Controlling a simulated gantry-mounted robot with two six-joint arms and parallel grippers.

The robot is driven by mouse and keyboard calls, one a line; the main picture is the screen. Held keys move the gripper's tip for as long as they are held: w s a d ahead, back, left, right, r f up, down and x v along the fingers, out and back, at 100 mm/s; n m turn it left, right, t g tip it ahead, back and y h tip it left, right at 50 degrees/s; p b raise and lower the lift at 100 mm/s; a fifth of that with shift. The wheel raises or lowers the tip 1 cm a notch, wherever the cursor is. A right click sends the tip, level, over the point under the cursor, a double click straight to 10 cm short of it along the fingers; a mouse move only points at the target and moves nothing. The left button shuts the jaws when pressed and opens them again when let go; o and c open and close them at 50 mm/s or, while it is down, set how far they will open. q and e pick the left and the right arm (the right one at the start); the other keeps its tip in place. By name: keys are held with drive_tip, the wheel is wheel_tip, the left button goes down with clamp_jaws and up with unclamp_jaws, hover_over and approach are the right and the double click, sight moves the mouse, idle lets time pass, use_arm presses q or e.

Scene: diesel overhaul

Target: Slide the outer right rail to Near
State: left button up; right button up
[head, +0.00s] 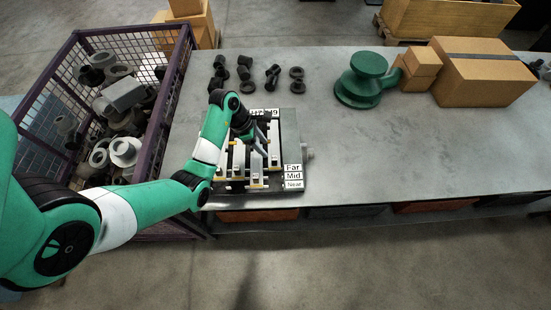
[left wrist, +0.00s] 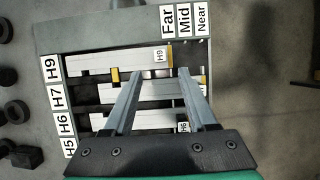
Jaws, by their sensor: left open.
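The rail fixture (head: 291,130) lies on the grey bench, with Far, Mid and Near labels at its front right corner. The outer right rail is the light bar (head: 274,140) nearest those labels. In the left wrist view this rail (left wrist: 95,64) is the top bar, tagged H9, and its yellow-marked end lines up with Far. My left gripper (head: 262,151) is over the fixture. In the left wrist view the gripper (left wrist: 160,72) is open, with its fingertips apart by the lower edge of the H9 rail. Contact cannot be told. My right gripper is not in view.
Other rails (left wrist: 150,92) lie beside the H9 rail. A mesh crate of metal parts (head: 160,115) stands left. Several dark fittings (head: 245,68) lie behind the fixture. A green casting (head: 362,80) and cardboard boxes (head: 480,75) stand back right. The bench right of the fixture is clear.

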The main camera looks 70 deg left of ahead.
sight(274, 158)
use_arm(q)
drive_tip(key=b+x, duration=0.2)
drive_tip(key=x, duration=0.8)
drive_tip(key=shift+f, duration=0.15)
clamp_jaws()
idle(1.0)
